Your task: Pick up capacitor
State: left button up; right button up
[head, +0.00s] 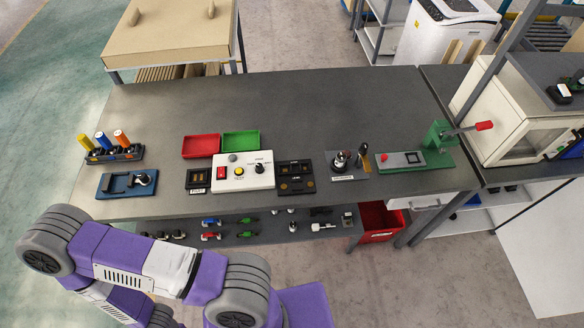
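No part is clearly marked as the capacitor. Three upright cylinders, a yellow one (86,143), a blue one (103,141) and an orange one (121,138), stand in a black holder (128,154) at the left of the grey workbench (300,110). They may be capacitors, but I cannot tell for sure. Small blue, red and green parts lie on the shelf below the bench, too small to identify. My purple and grey arm comes in at the lower left, in front of the bench. Neither of my grippers shows.
A blue fixture (127,185), a red tray (201,146), a green tray (241,141), a white control box (244,172), black fixtures and a green lever press (440,145) line the bench's front. Its back is clear. A red bin (381,220) sits underneath.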

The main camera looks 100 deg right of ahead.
aim_at(341, 159)
jog(key=i, duration=0.3)
jog(key=z, duration=3.1)
